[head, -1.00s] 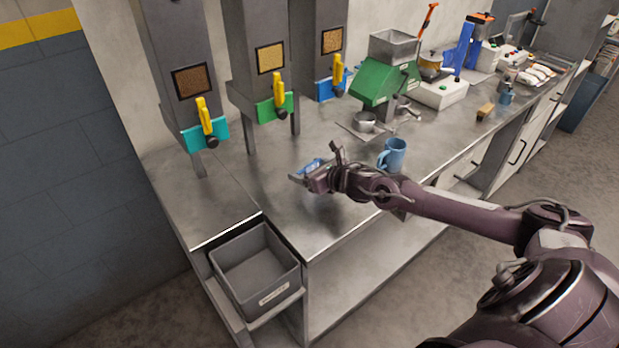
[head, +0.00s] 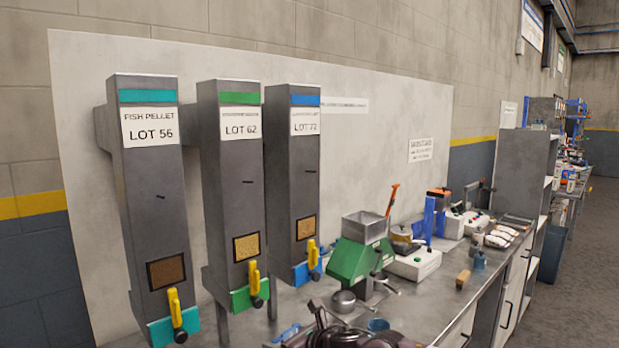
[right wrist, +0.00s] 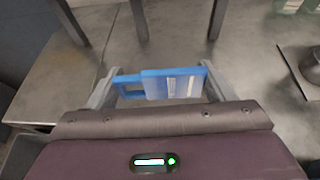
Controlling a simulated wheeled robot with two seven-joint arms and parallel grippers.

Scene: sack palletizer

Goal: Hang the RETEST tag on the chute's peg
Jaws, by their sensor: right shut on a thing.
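My right gripper (right wrist: 160,86) is shut on a blue tag (right wrist: 172,84) with pale stripes, held between both fingers above the grey bench; no wording on it is legible. In the head view the blue tag (head: 287,333) shows only as a small piece at the bottom edge, beside my right gripper (head: 300,336). Three grey chutes stand against the wall: LOT 56 (head: 147,225), LOT 62 (head: 223,160) and one reading about LOT 72 (head: 283,190). Each has a small dark peg on its front: left (head: 164,197), middle (head: 247,182), right (head: 311,171). My left gripper is out of view.
Yellow handles (head: 175,308) stick out low on the chutes. A green machine with a hopper (head: 358,255) stands right of them, with a blue mug (head: 378,325) in front. More equipment fills the bench (head: 425,305) to the right. The space before the chute fronts looks clear.

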